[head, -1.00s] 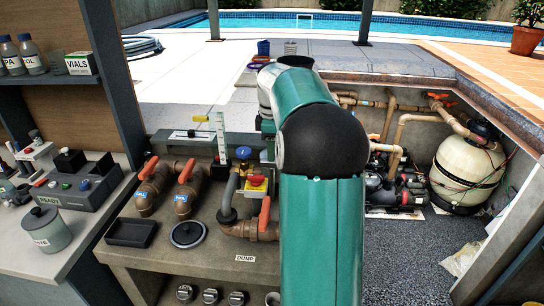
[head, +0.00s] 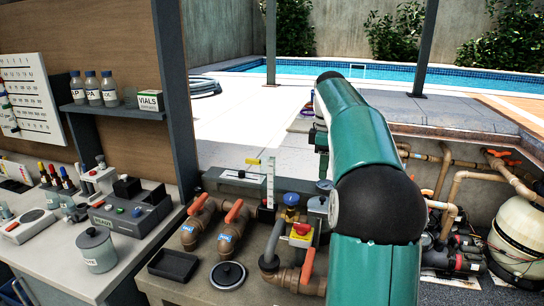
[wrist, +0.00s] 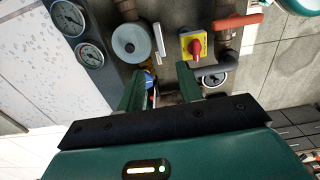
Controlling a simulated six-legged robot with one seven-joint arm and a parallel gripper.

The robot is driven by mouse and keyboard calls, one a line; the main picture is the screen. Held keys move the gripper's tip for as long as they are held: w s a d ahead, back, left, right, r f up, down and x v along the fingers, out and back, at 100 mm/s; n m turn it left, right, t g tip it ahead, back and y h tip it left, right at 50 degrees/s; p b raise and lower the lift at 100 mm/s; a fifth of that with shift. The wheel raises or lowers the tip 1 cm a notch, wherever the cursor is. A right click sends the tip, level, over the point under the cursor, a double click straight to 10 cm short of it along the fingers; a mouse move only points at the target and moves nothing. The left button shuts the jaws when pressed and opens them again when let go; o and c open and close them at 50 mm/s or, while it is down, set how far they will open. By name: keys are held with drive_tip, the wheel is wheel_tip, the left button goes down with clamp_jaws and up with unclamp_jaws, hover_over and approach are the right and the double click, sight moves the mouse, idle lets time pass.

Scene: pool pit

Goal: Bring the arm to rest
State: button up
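My green arm rises from the bottom of the head view, bends at a black joint and reaches away over the concrete bench (head: 185,288). Its far end hangs near the back of the bench, and the fingers cannot be made out there. In the wrist view my gripper (wrist: 160,68) has its two green fingers apart. Nothing is seen held between them. Beyond the fingers are a red-and-yellow switch (wrist: 193,45) and a round grey cap (wrist: 133,43).
The bench holds orange-handled valves (head: 198,205), a black tray (head: 173,264) and a round lid (head: 228,275). A counter at left carries a grey jar (head: 97,250) and a test device (head: 130,212). Posts stand behind. The pit with pipes and a tank (head: 520,235) is at right.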

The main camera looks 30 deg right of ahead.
drive_tip(key=s+a+r+m+t+h, duration=0.1)
drive_tip(key=s+a+m, duration=0.1)
drive_tip(key=a, duration=0.8)
drive_tip(key=s+a+m+t, duration=0.1)
drive_tip(key=s+a, duration=0.2)
drive_tip(key=a, duration=0.7)
drive_tip(key=s+a+f+m+t+y, duration=0.1)
drive_tip(key=s+a+f+m+t, duration=0.2)
drive_tip(key=s+a+f, duration=0.8)
drive_tip(key=s+a+m, duration=0.2)
drive_tip(key=s+a, duration=0.1)
drive_tip(key=shift+s+a+t, duration=0.3)
drive_tip(key=shift+a, duration=0.1)
